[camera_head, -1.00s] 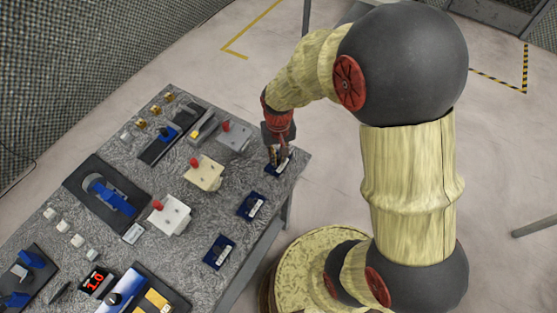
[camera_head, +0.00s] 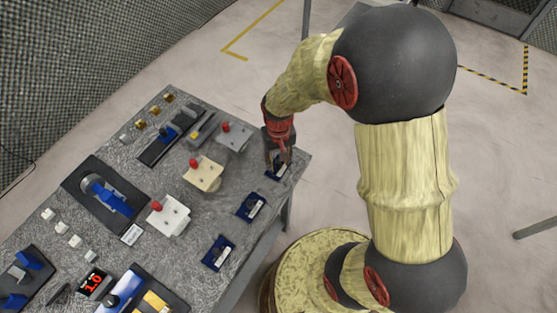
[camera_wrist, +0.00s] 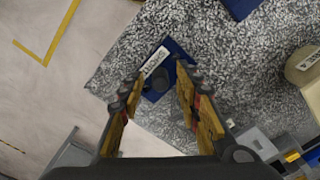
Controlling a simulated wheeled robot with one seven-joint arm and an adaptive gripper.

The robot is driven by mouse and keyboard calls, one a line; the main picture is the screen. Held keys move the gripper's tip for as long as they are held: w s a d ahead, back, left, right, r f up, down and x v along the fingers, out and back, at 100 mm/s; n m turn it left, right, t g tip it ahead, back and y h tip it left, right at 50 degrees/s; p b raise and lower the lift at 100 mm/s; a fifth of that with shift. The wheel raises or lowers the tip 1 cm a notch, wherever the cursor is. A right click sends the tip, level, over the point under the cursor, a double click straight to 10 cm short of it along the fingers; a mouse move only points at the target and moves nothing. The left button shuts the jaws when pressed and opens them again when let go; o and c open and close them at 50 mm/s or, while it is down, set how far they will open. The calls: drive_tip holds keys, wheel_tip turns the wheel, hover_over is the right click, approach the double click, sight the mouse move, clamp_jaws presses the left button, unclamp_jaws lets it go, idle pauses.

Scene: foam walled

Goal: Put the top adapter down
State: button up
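The top adapter appears to be the small dark round piece (camera_wrist: 158,80) on a blue pad (camera_wrist: 184,54) with a white printed label. In the head view this far-right blue pad (camera_head: 270,174) lies by the table's right edge, partly covered by my gripper. My gripper (camera_wrist: 158,84) is open, its two fingers apart with a clear gap and nothing held between them. In the head view my gripper (camera_head: 279,160) points down just over the pad. The dark piece shows between the fingertips, and I see no finger touching it.
Two more labelled blue pads (camera_head: 251,206) (camera_head: 219,252) lie along the right edge of the grey table (camera_head: 240,185). Grey, beige and white blocks with red knobs (camera_head: 204,173) stand to the left of the pads. Open floor lies beyond the table's edge.

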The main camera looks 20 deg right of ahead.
drive_tip(key=shift+r, duration=0.15)
wheel_tip(320, 180, up, 12)
drive_tip(key=p, duration=0.3)
wheel_tip(320, 180, up, 12)
drive_tip(key=t, duration=0.3)
hover_over(278, 162)
drive_tip(key=s, duration=0.5)
drive_tip(key=s+r+n+t, duration=0.1)
drive_tip(key=s+r+t, duration=0.1)
drive_tip(key=s+r, duration=0.5)
drive_tip(key=shift+s+r+n+t, duration=0.2)
drive_tip(key=shift+s+n+t, duration=0.15)
drive_tip(key=shift+s, duration=0.5)
drive_tip(key=shift+f+b, duration=0.6)
drive_tip(key=shift+f, duration=0.05)
